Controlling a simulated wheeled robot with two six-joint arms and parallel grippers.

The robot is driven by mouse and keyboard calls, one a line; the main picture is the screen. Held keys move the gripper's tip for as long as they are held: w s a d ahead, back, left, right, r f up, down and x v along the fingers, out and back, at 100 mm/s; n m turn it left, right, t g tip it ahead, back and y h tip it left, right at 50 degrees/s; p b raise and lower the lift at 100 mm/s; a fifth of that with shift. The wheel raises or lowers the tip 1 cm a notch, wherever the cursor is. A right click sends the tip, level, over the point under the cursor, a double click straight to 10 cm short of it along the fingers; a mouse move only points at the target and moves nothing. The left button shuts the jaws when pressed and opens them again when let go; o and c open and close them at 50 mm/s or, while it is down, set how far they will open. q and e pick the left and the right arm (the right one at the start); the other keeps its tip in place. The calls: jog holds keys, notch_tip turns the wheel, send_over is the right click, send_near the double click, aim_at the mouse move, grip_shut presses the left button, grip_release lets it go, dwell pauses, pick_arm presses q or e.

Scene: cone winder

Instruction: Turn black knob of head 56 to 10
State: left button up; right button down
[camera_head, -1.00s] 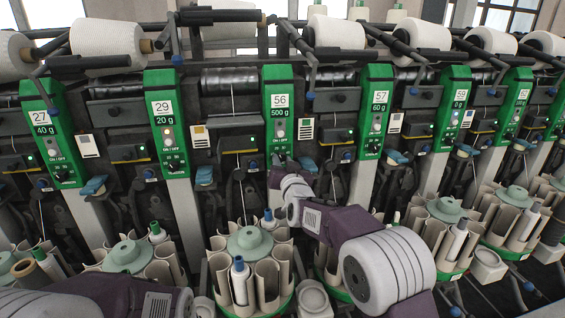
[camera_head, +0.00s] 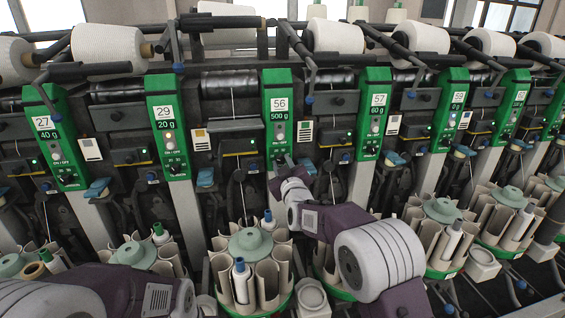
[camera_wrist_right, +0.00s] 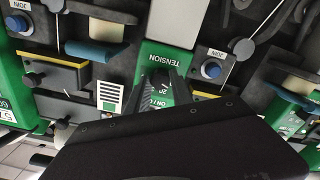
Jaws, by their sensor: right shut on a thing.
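The green panel of head 56 (camera_head: 267,104) stands near the middle of the head view, with its number plate and a 500 g display on top. My right gripper (camera_head: 281,161) is at the lower end of this panel and covers the knob area there. In the right wrist view the green panel with the word TENSION (camera_wrist_right: 168,56) is upside down. There my right gripper (camera_wrist_right: 162,84) has its two dark fingers shut on the black knob (camera_wrist_right: 160,77). A 20 mark shows beside the knob; its exact pointing is too small to tell. My left arm shows at the bottom left, without its gripper.
The panels of head 29 (camera_head: 166,127) and head 57 (camera_head: 374,112) flank it. Below stands a round magazine of tubes (camera_head: 250,243). Blue JOIN buttons (camera_wrist_right: 211,70) sit close beside the panel. White yarn cones line the top.

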jog(key=shift+n, duration=0.5)
dwell(0.3)
jog(key=c, duration=1.1)
grip_release()
jog(key=s, duration=0.3)
jog(key=s+d, duration=0.1)
jog(key=s, duration=0.5)
jog(key=shift+d, duration=0.4)
